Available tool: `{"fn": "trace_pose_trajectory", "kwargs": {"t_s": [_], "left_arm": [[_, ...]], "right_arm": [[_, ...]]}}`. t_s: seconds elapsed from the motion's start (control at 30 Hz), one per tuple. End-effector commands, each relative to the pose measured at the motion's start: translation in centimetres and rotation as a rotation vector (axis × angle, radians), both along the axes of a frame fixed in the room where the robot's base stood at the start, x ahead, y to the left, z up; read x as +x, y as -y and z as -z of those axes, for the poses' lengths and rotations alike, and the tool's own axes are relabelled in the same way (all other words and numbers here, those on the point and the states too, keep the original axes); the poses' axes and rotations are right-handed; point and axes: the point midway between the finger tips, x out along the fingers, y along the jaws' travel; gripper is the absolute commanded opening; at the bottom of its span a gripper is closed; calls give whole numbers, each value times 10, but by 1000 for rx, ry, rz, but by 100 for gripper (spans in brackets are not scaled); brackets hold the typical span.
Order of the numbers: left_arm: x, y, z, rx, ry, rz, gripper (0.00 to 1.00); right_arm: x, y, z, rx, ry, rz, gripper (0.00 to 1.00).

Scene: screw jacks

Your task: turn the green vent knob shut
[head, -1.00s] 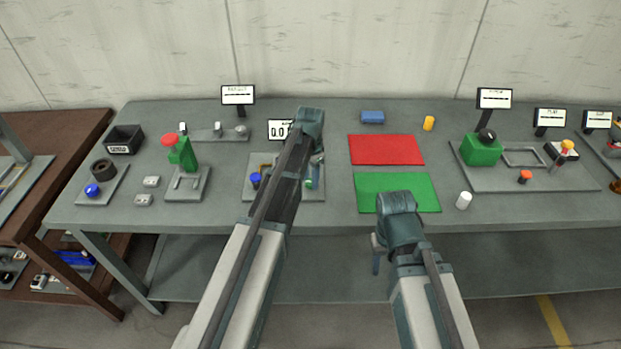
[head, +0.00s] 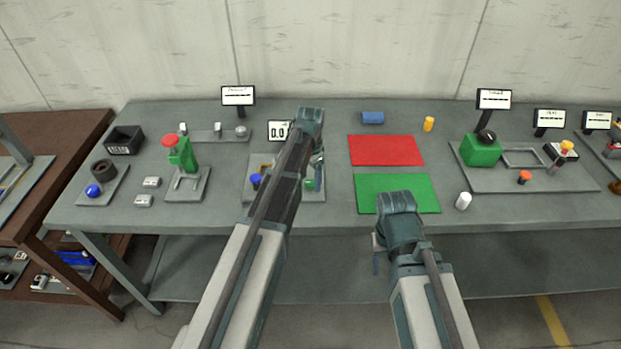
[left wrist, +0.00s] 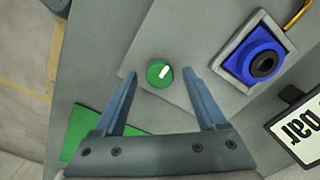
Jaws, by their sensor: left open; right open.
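The green vent knob (left wrist: 158,74) is round with a white pointer mark slanting to the upper right in the left wrist view. It sits on a grey plate (left wrist: 190,30). In the head view the knob (head: 309,185) is small and partly hidden beside my left arm. My left gripper (left wrist: 161,77) is open, its two fingers on either side of the knob in the wrist view. A gap shows between each finger and the knob, and I cannot tell the height above it. My right gripper (head: 377,256) is open and empty at the table's front edge.
A pressure display (head: 279,130) stands behind, partly hidden by my arm. Red (head: 386,150) and green mats (head: 370,190) lie to the right.

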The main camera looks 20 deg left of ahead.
Motion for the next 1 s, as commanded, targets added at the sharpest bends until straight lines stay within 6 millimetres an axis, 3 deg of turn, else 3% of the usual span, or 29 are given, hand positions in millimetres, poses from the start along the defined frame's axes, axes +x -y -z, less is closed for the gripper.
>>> {"fn": "trace_pose_trajectory", "kwargs": {"t_s": [0.27, 0.8, 1.0], "left_arm": [[0, 0, -31, 0, 0, 0, 74], [0, 0, -112, 0, 0, 0, 74], [0, 0, -132, 0, 0, 1, 74]], "right_arm": [[0, 0, -31, 0, 0, 0, 50], [0, 0, -112, 0, 0, -1, 50], [0, 0, -132, 1, 0, 4, 50]]}}
